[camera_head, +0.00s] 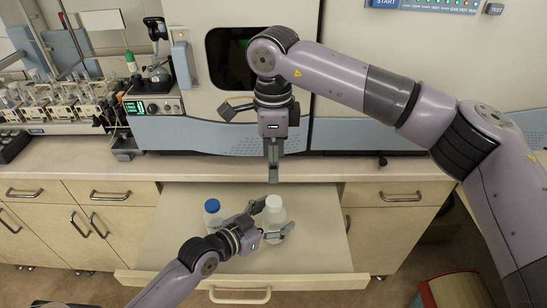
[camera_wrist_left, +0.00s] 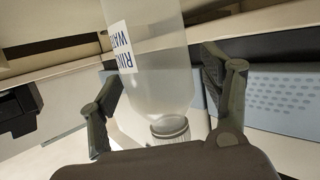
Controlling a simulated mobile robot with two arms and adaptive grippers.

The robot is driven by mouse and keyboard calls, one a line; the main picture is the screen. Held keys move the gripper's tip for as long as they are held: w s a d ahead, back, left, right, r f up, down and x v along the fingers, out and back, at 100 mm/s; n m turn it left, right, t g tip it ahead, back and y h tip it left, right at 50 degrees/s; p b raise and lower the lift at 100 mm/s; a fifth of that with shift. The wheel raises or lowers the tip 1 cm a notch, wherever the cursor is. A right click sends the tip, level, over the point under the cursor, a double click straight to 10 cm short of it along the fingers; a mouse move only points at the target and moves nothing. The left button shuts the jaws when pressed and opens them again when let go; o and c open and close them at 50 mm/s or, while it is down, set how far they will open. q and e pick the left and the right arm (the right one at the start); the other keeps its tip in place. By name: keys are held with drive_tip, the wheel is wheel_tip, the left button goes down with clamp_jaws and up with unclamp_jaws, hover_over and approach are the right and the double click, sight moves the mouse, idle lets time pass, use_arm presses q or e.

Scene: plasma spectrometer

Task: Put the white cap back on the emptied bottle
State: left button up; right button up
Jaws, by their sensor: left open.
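A translucent bottle with a white top (camera_head: 274,212) stands upright on the pulled-out drawer board. In the left wrist view, which is upside down, the bottle (camera_wrist_left: 160,85) carries a blue-lettered "RINSE WATER" label. A pale ribbed cap or collar (camera_wrist_left: 170,128) shows at its neck; I cannot tell which. My left gripper (camera_head: 274,218) is open, its fingers spread on either side of the bottle; it also shows in the left wrist view (camera_wrist_left: 165,95). My right gripper (camera_head: 272,180) points down above and behind the bottle. Its fingers overlap, so its opening is unclear. I see no separate loose cap.
A blue-capped bottle (camera_head: 212,216) stands left of the white-topped one, near my left wrist. The drawer board (camera_head: 318,240) is clear at right. The counter (camera_head: 330,168) and the spectrometer (camera_head: 180,128) rise behind. Glassware equipment (camera_head: 60,105) stands at the left.

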use_arm(q)
drive_tip(key=v, duration=1.2)
idle(0.4)
